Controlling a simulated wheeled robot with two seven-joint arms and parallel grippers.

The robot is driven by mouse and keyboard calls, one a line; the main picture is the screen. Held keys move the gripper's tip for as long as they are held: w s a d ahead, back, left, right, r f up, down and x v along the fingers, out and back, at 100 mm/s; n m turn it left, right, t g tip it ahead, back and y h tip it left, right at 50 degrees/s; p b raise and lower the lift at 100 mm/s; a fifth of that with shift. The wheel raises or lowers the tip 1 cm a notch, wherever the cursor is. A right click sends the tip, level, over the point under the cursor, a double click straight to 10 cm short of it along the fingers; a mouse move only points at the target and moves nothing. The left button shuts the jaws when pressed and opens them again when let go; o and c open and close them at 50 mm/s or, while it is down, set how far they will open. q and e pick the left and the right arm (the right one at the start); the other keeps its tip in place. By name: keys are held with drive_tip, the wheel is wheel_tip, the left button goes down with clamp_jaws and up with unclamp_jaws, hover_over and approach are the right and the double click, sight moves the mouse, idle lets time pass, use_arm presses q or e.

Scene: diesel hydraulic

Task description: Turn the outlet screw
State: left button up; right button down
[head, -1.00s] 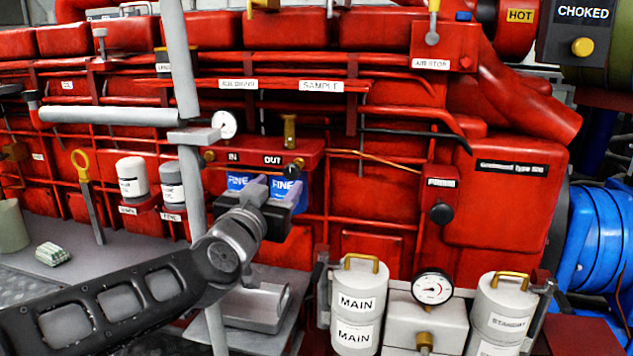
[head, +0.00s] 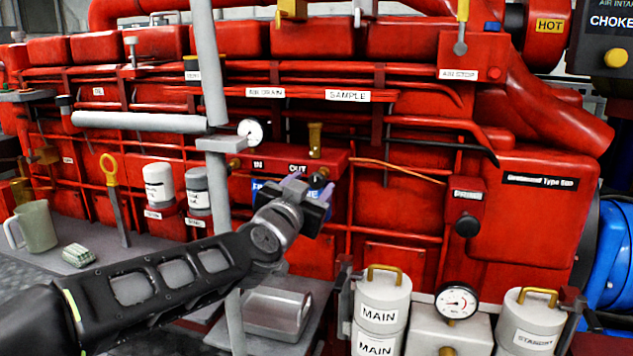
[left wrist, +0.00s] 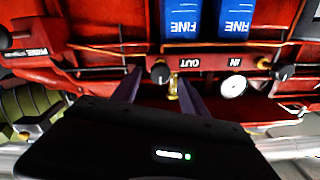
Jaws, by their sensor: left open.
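The outlet screw looks like a small black knob (left wrist: 160,72) beside the OUT label (left wrist: 189,62) in the left wrist view, where the labels appear upside down. In the head view it is mostly hidden behind my gripper near the OUT label (head: 298,169). My left gripper (head: 311,189) is open in front of the red filter head. In the left wrist view my left gripper (left wrist: 157,76) has its purple fingertips on either side of the knob. I cannot tell whether they touch it. My right gripper is not in view.
Two blue FINE filters (left wrist: 181,20) hang below the filter head, beside a brass fitting (head: 315,140) and a pressure gauge (head: 250,131). A grey vertical pipe (head: 208,70) stands left of the gripper. MAIN canisters (head: 382,295) and a metal tray (head: 262,330) are lower down.

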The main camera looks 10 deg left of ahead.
sight(316, 181)
use_arm(q)
drive_tip(key=shift+w+d, duration=0.1)
drive_tip(key=shift+w, duration=1.8)
clamp_jaws()
